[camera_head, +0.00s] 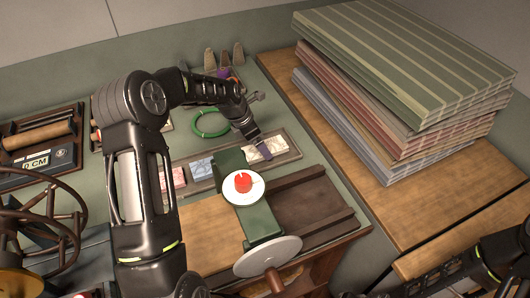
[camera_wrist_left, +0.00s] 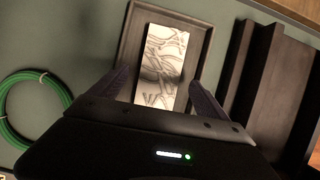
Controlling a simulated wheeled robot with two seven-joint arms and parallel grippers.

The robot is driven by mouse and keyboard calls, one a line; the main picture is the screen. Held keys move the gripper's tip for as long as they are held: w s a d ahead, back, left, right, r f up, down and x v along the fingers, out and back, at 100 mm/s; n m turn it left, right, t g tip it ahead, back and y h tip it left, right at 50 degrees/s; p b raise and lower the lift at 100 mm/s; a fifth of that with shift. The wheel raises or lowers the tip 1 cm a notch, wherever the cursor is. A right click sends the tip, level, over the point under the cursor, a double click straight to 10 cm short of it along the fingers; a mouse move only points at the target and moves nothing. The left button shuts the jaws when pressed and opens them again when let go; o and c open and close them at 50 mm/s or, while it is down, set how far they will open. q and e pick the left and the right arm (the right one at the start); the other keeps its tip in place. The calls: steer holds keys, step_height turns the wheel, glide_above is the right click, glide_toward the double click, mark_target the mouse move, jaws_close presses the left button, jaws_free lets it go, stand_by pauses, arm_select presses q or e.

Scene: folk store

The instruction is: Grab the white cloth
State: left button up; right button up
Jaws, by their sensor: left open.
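A white patterned piece, which looks like the white cloth (camera_wrist_left: 163,62), lies in a dark rectangular tray compartment (camera_wrist_left: 203,35) in the left wrist view. My left gripper (camera_wrist_left: 161,82) is open, one finger on each side of the piece's near part, with nothing held. I cannot tell how high the fingertips are above it. In the head view my left gripper (camera_head: 262,146) is over the right end of the long tray (camera_head: 291,139), partly covering the pale piece (camera_head: 276,145) there. My right gripper is out of view.
A green ring of cord (camera_head: 210,124) lies behind the tray. A green stand with a white dial and red knob (camera_head: 243,183) stands in front, close to a dark grooved board (camera_head: 315,205). Stacked striped fabrics (camera_head: 400,75) stand at the right on a wooden counter (camera_head: 430,215).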

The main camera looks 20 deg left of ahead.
arm_select(q)
steer(key=x, duration=0.2)
steer(key=shift+w+f+b, duration=0.1)
steer(key=shift+f+b, duration=0.1)
steer(key=shift+b, duration=0.2)
steer(key=shift+c, duration=0.4)
steer(key=c, duration=1.4)
steer(key=shift+r, duration=0.1)
step_height(320, 180, up, 10)
steer(key=p, duration=0.6)
steer(key=shift+d, duration=0.1)
